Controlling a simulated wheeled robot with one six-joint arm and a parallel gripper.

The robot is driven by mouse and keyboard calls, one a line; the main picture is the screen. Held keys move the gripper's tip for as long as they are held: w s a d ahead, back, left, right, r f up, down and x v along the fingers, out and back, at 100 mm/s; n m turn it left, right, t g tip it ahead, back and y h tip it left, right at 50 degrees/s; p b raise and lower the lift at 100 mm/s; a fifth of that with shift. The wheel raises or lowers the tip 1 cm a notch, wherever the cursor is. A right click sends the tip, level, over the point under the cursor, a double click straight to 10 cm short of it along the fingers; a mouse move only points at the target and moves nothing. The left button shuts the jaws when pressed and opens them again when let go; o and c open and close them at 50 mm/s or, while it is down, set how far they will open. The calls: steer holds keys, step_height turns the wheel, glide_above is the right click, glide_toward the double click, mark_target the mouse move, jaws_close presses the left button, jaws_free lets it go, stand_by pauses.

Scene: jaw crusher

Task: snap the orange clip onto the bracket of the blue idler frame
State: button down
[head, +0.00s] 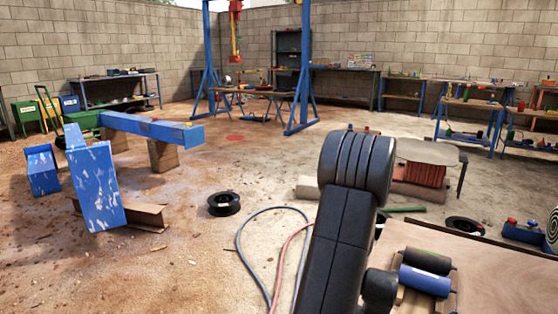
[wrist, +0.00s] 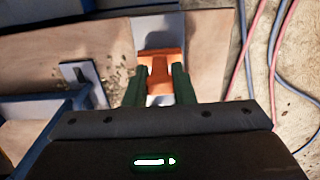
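In the wrist view my gripper (wrist: 160,84) has two dark green fingers, one against each side of the orange clip (wrist: 160,66). It appears shut on the clip, which has a wide far end. A pale grey plate (wrist: 158,28), which looks like the bracket, shows beyond and beneath the clip. I cannot tell whether clip and plate touch. Dark blue beams, likely the blue idler frame (wrist: 45,130), lie at the left and along the top. In the head view my arm fills the lower middle; my gripper and the clip do not show there.
A small upright plate with a hole (wrist: 80,84) stands left of my fingers. Blue and pink hoses (wrist: 268,50) run on the floor at right. In the head view, black and blue rollers (head: 426,281) lie at lower right, and a black ring (head: 224,203) lies on open floor.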

steer(key=shift+r+p, duration=2)
steer(key=shift+r, duration=0.5)
